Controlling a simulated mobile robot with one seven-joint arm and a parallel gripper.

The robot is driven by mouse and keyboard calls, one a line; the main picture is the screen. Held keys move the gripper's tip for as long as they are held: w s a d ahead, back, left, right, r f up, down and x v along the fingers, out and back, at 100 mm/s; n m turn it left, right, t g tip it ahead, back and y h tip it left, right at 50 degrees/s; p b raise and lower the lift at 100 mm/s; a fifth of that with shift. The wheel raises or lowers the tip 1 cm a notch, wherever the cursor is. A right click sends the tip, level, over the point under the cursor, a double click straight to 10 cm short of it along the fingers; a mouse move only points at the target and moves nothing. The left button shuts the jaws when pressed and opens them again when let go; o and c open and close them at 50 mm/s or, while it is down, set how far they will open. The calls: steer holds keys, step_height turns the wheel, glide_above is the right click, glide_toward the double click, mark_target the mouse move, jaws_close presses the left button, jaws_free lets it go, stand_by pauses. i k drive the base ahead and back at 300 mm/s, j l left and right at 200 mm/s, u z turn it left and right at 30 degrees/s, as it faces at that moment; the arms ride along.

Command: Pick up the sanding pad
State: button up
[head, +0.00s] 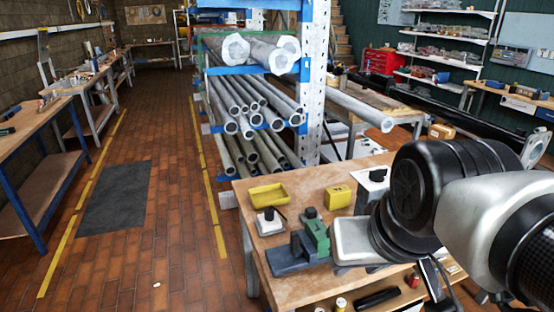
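I cannot tell for sure which thing is the sanding pad. A small yellow block (337,197) with a dark mark lies on the wooden workbench (243,194), left of my arm, and may be it. My arm reaches in from the right over the bench.
The tiled floor to the left is open.

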mark_target(310, 212)
steer(key=j+z, duration=0.1)
steer(key=j, duration=0.25)
steer(key=k+j+z, duration=0.1)
steer(key=j, duration=0.25)
steer(key=k+j+z, duration=0.15)
steer(key=j, duration=0.2)
steer(key=j+z, duration=0.45)
steer(key=j, duration=0.6)
steer(key=i+j+z, duration=0.15)
steer(key=j, duration=0.2)
steer(key=j+z, duration=0.15)
steer(key=j, duration=0.2)
steer(key=i+j+z, duration=0.15)
steer(key=j, duration=0.2)
steer(key=i+j+z, duration=0.15)
steer(key=j, duration=0.2)
steer(key=i+j+z, duration=0.15)
steer(key=j, duration=0.2)
steer(key=i+j+z, duration=0.15)
steer(key=j, duration=0.2)
steer(key=i+j+z, duration=0.1)
steer(key=i+j, duration=0.2)
steer(key=i+j+z, duration=0.15)
steer(key=j, duration=0.25)
steer(key=i, duration=0.1)
